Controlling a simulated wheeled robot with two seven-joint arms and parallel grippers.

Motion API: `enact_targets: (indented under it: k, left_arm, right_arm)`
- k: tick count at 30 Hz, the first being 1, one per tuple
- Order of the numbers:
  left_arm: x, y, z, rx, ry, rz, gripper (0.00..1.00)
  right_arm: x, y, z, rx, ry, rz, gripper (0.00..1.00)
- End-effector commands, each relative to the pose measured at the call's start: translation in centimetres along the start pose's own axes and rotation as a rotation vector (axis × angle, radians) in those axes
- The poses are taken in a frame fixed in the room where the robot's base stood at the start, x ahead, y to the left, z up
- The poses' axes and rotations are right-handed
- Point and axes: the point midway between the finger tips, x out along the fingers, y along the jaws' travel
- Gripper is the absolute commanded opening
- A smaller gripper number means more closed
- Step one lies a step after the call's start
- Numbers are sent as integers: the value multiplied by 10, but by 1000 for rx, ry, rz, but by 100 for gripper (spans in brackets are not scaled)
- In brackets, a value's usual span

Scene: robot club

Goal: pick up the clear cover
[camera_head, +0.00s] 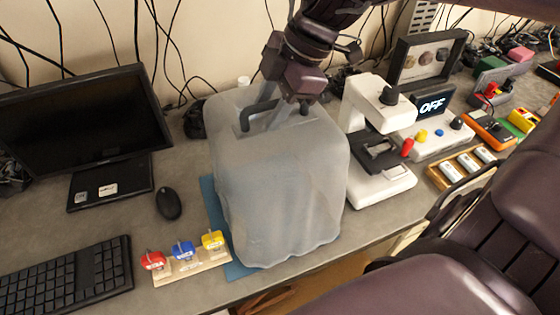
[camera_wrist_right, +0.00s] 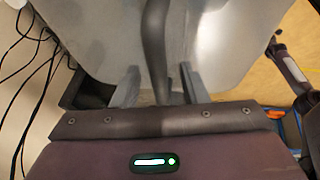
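The clear cover (camera_head: 285,185) is a large, cloudy, box-shaped hood with a dark handle (camera_head: 258,108) on top. It stands upright on the desk, its lower edge over a blue mat (camera_head: 236,268). What is under it cannot be made out. My right gripper (camera_head: 285,115) is at the handle, pointing down at the cover's top. In the right wrist view the handle (camera_wrist_right: 154,45) runs between its two fingers (camera_wrist_right: 158,88), with gaps visible beside it, so the gripper looks open around it. My left gripper is not in view.
A monitor (camera_head: 75,120), mouse (camera_head: 168,203) and keyboard (camera_head: 70,280) are left of the cover. Red, blue and yellow pieces stand on a wooden holder (camera_head: 190,267) close in front-left. A white device (camera_head: 378,185) stands close right, beside a box reading OFF (camera_head: 432,105). Cables hang behind.

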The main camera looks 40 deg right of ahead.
Motion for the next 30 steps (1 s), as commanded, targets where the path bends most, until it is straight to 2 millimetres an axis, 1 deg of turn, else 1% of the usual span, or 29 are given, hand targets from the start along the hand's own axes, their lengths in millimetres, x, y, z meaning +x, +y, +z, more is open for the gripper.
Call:
enact_targets:
  k: [7,16,30]
  left_arm:
    - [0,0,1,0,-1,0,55]
    - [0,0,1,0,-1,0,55]
    - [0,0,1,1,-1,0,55]
  right_arm:
    - [2,0,0,0,0,1,40]
    - [2,0,0,0,0,1,0]
    - [2,0,0,0,0,1,0]
